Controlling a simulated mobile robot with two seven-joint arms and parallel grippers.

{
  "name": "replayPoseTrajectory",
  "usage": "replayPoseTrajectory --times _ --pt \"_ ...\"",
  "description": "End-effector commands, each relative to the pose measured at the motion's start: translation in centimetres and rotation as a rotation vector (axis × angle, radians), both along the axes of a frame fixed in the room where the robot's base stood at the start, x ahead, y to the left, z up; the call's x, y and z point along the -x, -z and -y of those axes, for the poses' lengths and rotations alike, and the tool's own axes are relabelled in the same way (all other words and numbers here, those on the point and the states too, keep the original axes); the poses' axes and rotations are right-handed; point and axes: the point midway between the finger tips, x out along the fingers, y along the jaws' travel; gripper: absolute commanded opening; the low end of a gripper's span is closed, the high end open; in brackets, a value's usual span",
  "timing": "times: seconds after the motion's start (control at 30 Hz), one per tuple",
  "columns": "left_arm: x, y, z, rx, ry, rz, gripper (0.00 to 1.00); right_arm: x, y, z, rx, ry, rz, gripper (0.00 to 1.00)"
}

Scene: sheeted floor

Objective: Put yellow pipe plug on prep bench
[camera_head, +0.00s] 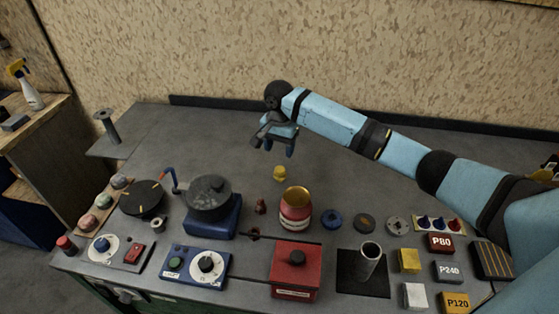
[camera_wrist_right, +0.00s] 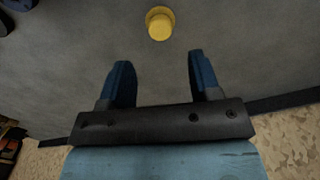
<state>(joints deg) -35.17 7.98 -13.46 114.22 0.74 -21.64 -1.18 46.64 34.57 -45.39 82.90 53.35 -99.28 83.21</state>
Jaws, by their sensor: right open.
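The yellow pipe plug (camera_head: 279,173) stands on the grey bench top (camera_head: 330,165), behind the red jar with the gold rim. It also shows in the right wrist view (camera_wrist_right: 160,23), beyond the fingertips. My right gripper (camera_head: 276,150) is above the bench, behind the plug and slightly left of it. Its blue fingers (camera_wrist_right: 160,70) are spread with nothing between them, and they do not touch the plug. I cannot tell which part of the grey surface is the prep bench. My left gripper is not in view.
A red jar (camera_head: 295,212) and a blue device with a dark round top (camera_head: 210,215) stand near the plug. A red box (camera_head: 296,270), an upright grey tube (camera_head: 370,258) and sanding blocks (camera_head: 448,271) line the front. The back of the bench is mostly clear.

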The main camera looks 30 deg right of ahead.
Motion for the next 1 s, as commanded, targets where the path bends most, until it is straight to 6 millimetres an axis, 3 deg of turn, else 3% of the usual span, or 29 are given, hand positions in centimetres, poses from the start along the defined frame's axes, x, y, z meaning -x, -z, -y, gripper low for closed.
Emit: replayPoseTrajectory --times 0.1,0.23,0.8,0.87,1.0 --pt "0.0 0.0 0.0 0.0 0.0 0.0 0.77 0.0 -1.8 0.0 0.0 -0.001 0.001 0.57" --pt "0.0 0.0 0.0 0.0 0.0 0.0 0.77 0.0 -2.8 0.0 0.0 0.0 0.0 0.57" --pt "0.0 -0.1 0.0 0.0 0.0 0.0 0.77 0.0 -3.2 0.0 0.0 0.0 0.0 0.57" --pt "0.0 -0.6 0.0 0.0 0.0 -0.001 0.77 0.0 -3.7 0.0 0.0 0.0 0.0 0.57" --pt "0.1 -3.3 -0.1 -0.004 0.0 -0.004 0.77 0.0 -6.7 0.0 0.001 0.0 0.001 0.57"
